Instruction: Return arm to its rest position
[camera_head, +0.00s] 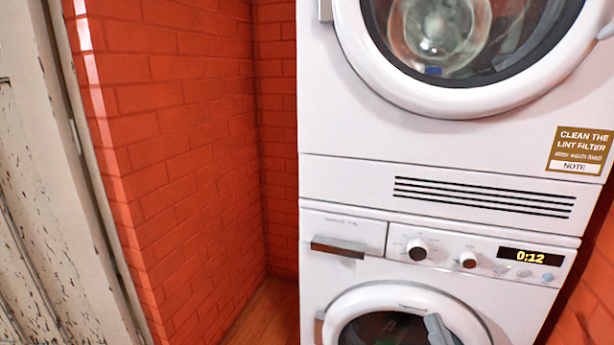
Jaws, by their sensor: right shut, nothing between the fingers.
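The rest of my right arm is below the frame. My left gripper and left arm are not in view.
A white dryer (330,120) with a round glass door stands on a white washing machine (330,275) whose display (530,257) reads 0:12. A red brick wall (180,150) is left of them, with a narrow floor gap (265,315). A weathered door (40,200) is far left.

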